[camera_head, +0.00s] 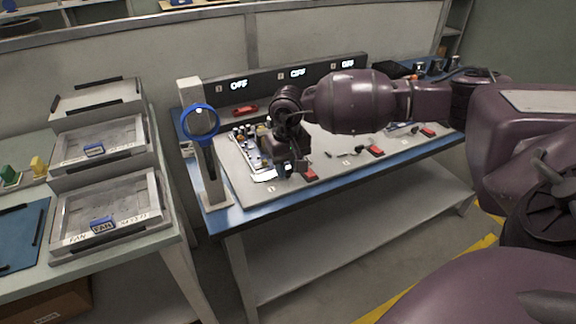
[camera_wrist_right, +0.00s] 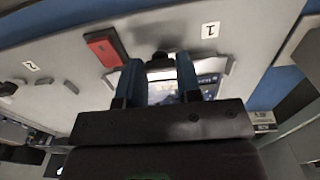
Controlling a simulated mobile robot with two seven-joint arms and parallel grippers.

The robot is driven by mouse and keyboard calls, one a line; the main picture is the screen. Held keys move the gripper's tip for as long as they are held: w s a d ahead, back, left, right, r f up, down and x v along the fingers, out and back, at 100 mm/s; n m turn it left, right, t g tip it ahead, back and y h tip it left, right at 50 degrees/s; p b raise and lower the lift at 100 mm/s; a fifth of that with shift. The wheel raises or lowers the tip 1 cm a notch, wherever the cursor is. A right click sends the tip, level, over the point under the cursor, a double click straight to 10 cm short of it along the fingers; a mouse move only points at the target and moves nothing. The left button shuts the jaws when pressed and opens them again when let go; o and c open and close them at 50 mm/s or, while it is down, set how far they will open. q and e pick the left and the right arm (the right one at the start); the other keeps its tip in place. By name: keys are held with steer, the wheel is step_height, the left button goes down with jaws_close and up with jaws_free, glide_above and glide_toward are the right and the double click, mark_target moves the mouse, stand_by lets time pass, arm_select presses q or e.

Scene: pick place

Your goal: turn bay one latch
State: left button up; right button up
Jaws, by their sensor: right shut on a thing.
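My right gripper (camera_head: 283,168) is down at the front left of the workbench, at the bay marked 1. In the right wrist view its two blue fingers (camera_wrist_right: 159,76) are shut on a small dark latch (camera_wrist_right: 158,60) beside the label 1 (camera_wrist_right: 210,30). In the head view the gripper and wrist hide the latch. A red block (camera_wrist_right: 104,47) lies just left of the fingers in the wrist view; it also shows right of the gripper in the head view (camera_head: 310,174). My left gripper is not in view.
A blue ring on a grey stand (camera_head: 201,122) rises left of my right gripper. A circuit board (camera_head: 246,146) lies close behind the gripper. Several bays with red blocks (camera_head: 376,151) run to the right. Stacked grey trays (camera_head: 102,222) stand on the left table. Three displays read OFF.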

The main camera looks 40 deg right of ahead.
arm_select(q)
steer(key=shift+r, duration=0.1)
arm_select(e)
steer(key=shift+m, duration=0.3)
steer(key=m, duration=0.3)
steer(key=m+p, duration=0.1)
steer(key=m, duration=0.4)
steer(key=shift+r+m, duration=0.1)
steer(key=shift+m, duration=0.2)
steer(key=m+p, duration=0.1)
steer(key=m, duration=0.1)
steer(key=shift+m, duration=0.3)
steer(key=m+p, duration=0.1)
steer(key=m, duration=0.3)
steer(key=shift+m, duration=0.6)
arm_select(q)
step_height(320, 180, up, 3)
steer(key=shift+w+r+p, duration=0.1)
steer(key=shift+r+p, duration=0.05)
steer(key=shift+p, duration=0.15)
arm_select(e)
steer(key=shift+m, duration=0.3)
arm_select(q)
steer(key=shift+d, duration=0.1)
